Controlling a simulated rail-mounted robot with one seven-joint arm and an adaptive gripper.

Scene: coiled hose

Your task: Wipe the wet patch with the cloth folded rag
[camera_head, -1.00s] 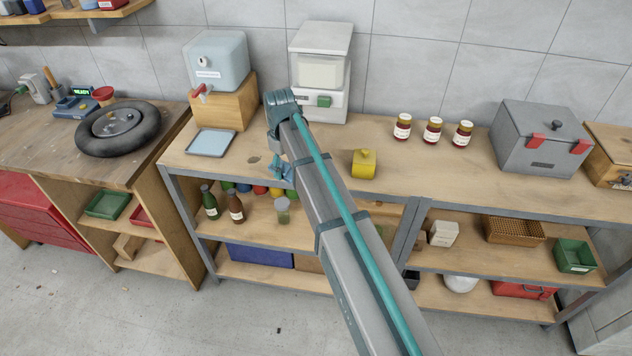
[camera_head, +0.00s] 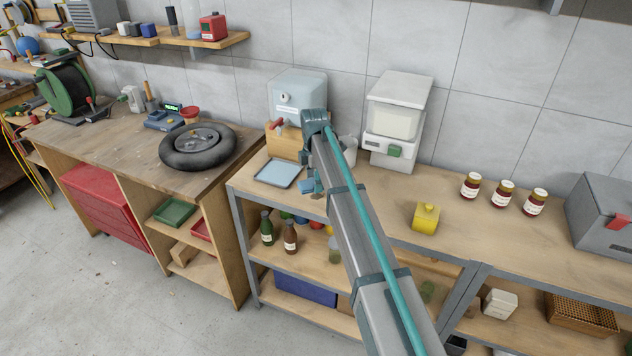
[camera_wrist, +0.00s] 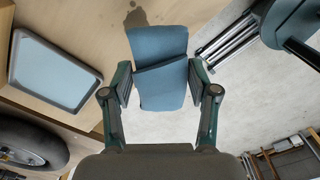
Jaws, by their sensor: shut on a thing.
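A blue folded rag (camera_wrist: 160,88) is between the two fingers of my gripper (camera_wrist: 158,80) in the wrist view. The fingers press on it from both sides, and it hangs out past them. In the head view my gripper (camera_head: 312,183) is above the shelf unit's wooden top, just right of the blue tray, partly hidden by my arm. A small dark mark (camera_wrist: 135,17) shows on the wooden top in the wrist view, beyond the rag. It may be the wet patch, but I cannot tell for sure.
A shallow blue tray (camera_head: 279,174) lies close to my gripper.

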